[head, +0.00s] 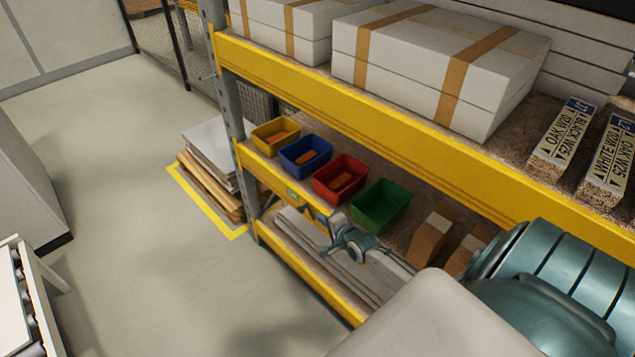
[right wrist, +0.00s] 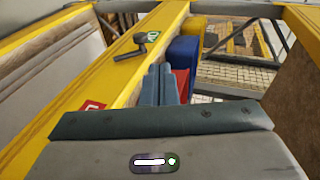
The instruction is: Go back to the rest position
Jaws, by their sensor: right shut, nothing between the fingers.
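My right gripper (head: 335,222) is in front of the yellow beam of the middle shelf, near the red and green bins in the head view. In the right wrist view its two blue-grey fingers (right wrist: 158,82) are together with nothing between them. The red bin (right wrist: 182,84) shows just beyond the fingertips. My left gripper is in neither view.
The middle shelf holds a yellow bin (head: 276,136), blue bin (head: 305,155), red bin (head: 340,178) and green bin (head: 380,207). A small dark object (right wrist: 138,46) shows at the beam. Stacked boards (head: 212,160) stand left. Open floor (head: 120,200) lies left of the rack.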

